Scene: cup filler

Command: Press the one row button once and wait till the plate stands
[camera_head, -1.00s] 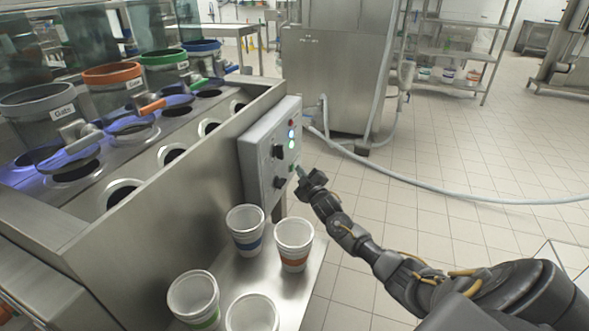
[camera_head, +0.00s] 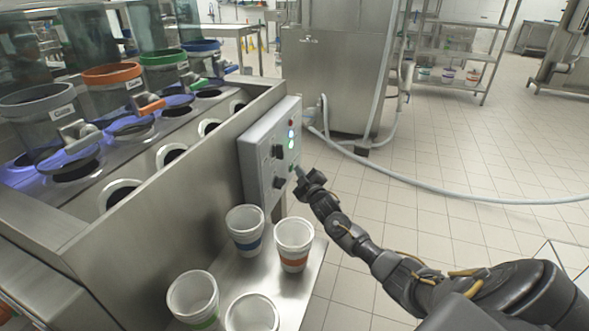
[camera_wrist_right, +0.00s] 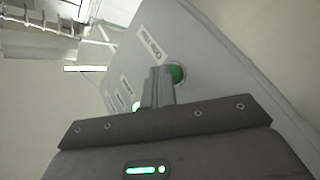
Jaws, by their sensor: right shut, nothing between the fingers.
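The grey control panel (camera_head: 258,165) is fixed to the end of the steel filling machine. Its "One row" green button shows beside my fingertips in the right wrist view (camera_wrist_right: 177,73). My right gripper (camera_head: 301,172) is shut and empty, with its fingertips at the lower right of the panel face. I cannot tell whether they touch the button. A lit green lamp (camera_head: 291,145) and a bluish-white lamp (camera_head: 291,134) glow above. The steel plate (camera_head: 146,178) has a row of round holes; a single frame does not show whether it moves. My left gripper is not in view.
Several cups with coloured bands, such as one blue-banded (camera_head: 245,226) and one orange-banded (camera_head: 293,241), stand on the steel shelf (camera_head: 268,275) below the panel. Labelled hoppers, including a grey-rimmed one (camera_head: 38,103), stand at left. A hose (camera_head: 430,183) crosses the open tiled floor.

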